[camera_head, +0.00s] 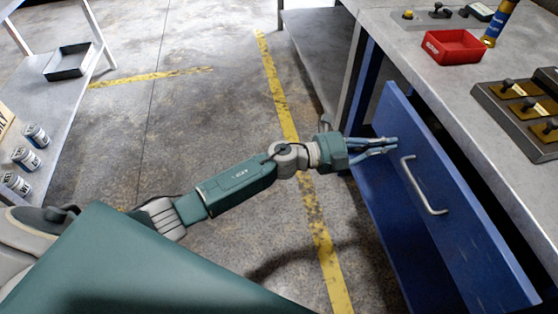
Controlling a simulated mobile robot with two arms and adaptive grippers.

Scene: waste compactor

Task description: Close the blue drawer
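The blue drawer (462,222) is under the workbench on the right and stands partly pulled out. A dark gap shows between its front panel and the bench edge. Its grey bar handle (425,188) is on the front panel. My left gripper (394,146) reaches in from the left at the upper far part of the panel, just beyond the handle. Its fingers lie close together, pointing at the panel, with nothing seen between them. I cannot tell whether the fingertips touch the panel. My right gripper is not in view.
The workbench top (395,30) holds a red tray (453,47), a blue and yellow cylinder (499,23) and a switch panel (520,105). A table (55,105) at the left bears a black tray (69,61) and several cans (25,158). The concrete floor between is clear.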

